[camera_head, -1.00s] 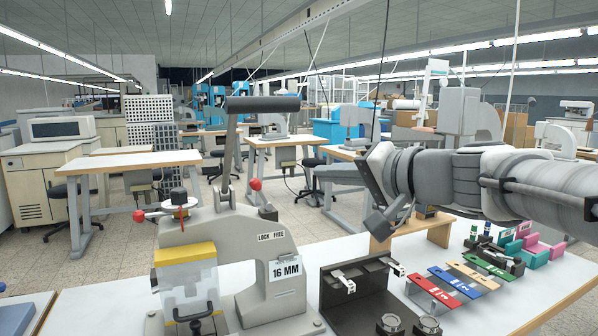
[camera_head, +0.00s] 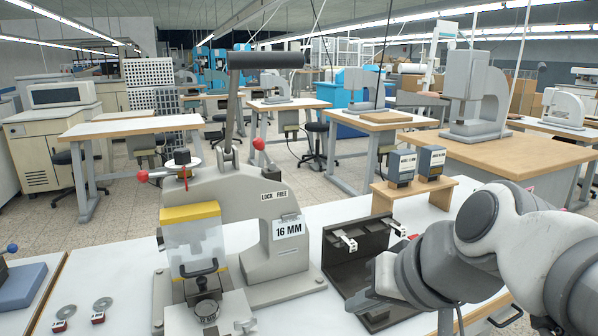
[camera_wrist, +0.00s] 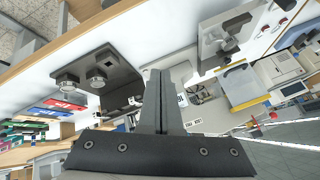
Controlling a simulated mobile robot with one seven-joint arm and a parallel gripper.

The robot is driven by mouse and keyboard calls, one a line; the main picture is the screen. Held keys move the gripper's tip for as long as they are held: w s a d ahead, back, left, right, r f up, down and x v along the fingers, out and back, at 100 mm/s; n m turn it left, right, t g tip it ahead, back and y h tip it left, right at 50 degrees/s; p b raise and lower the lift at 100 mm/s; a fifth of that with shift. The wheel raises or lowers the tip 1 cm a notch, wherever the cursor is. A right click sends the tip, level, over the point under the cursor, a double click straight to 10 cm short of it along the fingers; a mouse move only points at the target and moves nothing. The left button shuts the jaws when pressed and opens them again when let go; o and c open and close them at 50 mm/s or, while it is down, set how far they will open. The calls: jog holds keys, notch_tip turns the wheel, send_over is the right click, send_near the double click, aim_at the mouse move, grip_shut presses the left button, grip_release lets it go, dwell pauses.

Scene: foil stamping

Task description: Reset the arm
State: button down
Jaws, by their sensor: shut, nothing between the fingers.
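My gripper (camera_head: 362,303) is at the lower right of the head view, low in front of the dark angled bracket stand (camera_head: 345,262) in the picture. Its fingers are small and partly blurred into the arm there. In the wrist view my gripper (camera_wrist: 157,75) shows its two dark fingers together, with nothing between them. My arm is bent and fills the lower right corner of the head view. The grey press (camera_head: 258,195) with a 16 MM label stands left of my gripper, apart from it.
A wooden stand (camera_head: 438,195) with two dark blocks stands behind the bracket. Small discs (camera_head: 65,312) lie at the lower left of the white table (camera_head: 110,270). A dark plate (camera_wrist: 98,70) with two round pieces and coloured blocks (camera_wrist: 58,105) show in the wrist view.

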jog(key=s+d+f+g+h, duration=0.1)
jog(key=s+d+f+h, duration=0.3)
jog(key=s+d+f, duration=0.15)
notch_tip(320, 180, up, 20)
jog(key=p, duration=1.9)
jog(key=shift+d+n+p, duration=0.15)
jog(key=shift+n+p, duration=0.2)
jog(key=shift+n, duration=0.05)
